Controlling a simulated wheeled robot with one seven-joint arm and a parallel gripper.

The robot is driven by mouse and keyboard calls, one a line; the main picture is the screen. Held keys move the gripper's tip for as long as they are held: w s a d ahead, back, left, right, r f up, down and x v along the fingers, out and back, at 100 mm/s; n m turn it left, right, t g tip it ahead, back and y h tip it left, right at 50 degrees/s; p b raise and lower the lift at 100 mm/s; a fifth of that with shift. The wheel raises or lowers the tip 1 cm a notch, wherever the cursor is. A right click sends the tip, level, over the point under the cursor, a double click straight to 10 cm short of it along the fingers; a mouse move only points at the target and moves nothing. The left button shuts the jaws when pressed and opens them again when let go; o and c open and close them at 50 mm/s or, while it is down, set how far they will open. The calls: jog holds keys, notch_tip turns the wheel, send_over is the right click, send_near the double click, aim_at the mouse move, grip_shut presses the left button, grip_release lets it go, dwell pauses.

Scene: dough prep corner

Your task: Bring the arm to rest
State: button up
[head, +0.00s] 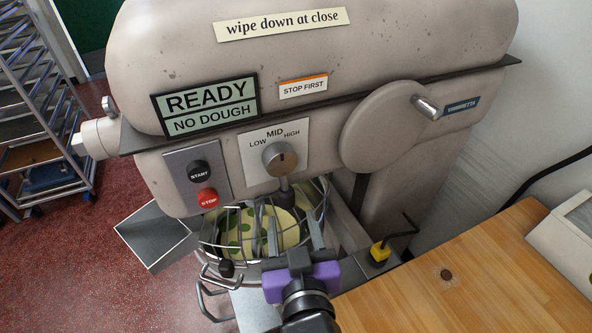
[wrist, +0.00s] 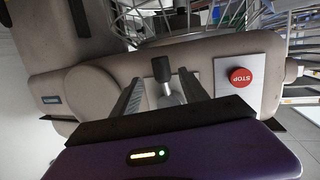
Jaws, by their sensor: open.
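My gripper (head: 294,238) has a purple body and two grey fingers. In the head view it is at the lower middle, in front of the wire bowl guard (head: 226,240) of a large beige mixer (head: 330,60). Its fingers are apart with nothing visible between them. In the wrist view the gripper (wrist: 160,85) points at the mixer, which appears turned over. A dark-tipped knob or lever (wrist: 162,68) appears between the fingers there; I cannot tell whether they touch it. The bowl shows something pale with green patches behind the guard.
The mixer carries a READY / NO DOUGH display (head: 207,104), a speed dial (head: 279,157), and a red STOP button (head: 208,198). A wooden table (head: 480,275) is at right, with a yellow plug (head: 379,252) near its edge. A metal rack (head: 40,110) stands at left beside open red floor.

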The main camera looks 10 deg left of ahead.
notch_tip(320, 180, up, 4)
jog(key=s+n+t+y, duration=0.1)
jog(key=s+n+y, duration=0.1)
jog(key=s+y, duration=0.1)
jog(key=s+d+f+m+h, duration=0.2)
jog(key=s+d+f, duration=0.2)
jog(key=s+d, duration=0.5)
jog(key=s+d+f+m+h+b, duration=0.1)
jog(key=s+d+f+m+h, duration=0.1)
jog(key=s+d, duration=0.7)
jog(key=s+d+f+m+g+h+b, duration=0.1)
jog(key=s+d+f+m+h, duration=0.1)
jog(key=s+d+f, duration=0.4)
jog(key=s+d+h, duration=0.1)
jog(key=s+d, duration=0.2)
jog(key=shift+h, duration=0.4)
jog(key=shift+a+f, duration=0.1)
